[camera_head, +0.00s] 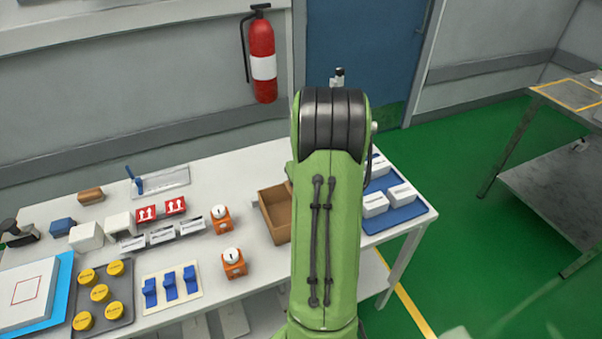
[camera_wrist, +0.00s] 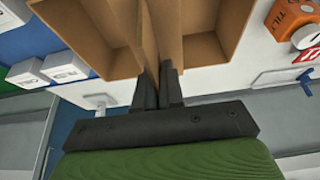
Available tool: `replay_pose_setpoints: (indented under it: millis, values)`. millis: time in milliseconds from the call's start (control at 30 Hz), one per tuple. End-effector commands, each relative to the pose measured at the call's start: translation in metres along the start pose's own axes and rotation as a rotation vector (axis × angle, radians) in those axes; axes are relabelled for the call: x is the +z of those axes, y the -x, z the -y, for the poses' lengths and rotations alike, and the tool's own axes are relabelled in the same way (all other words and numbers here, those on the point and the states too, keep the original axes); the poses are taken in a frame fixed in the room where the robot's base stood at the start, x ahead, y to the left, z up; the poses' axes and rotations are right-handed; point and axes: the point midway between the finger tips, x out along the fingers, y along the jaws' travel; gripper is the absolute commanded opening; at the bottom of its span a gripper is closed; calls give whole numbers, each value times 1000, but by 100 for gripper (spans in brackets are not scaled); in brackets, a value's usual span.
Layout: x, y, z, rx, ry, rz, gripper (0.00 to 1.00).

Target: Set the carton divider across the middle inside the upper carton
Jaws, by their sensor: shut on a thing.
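The open brown carton (camera_head: 268,218) stands on the white table, its right part hidden behind my green arm in the head view. In the wrist view the carton (camera_wrist: 95,72) shows on both sides of the carton divider (camera_wrist: 165,28). The divider is a thin brown upright panel, seen nearly edge-on. My gripper (camera_wrist: 160,82) is shut on the divider by its near end. The divider lies over or inside the carton, roughly mid-width; I cannot tell whether its lower edge touches the floor. My arm hides the gripper and divider in the head view.
A blue tray (camera_head: 421,208) with several white boxes stands right of the carton. Orange tilt indicators (camera_head: 233,263) stand left of it. Yellow pucks, blue clips and printed labels fill the table's left side. A dark grey table (camera_head: 553,195) stands at far right.

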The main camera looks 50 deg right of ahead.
Motion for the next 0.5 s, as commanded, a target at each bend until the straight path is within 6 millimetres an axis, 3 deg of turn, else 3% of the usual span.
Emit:
replay_pose_setpoints:
  millis: [500]
  values:
    - [4, -5, 1, -4, 7, -1, 0]
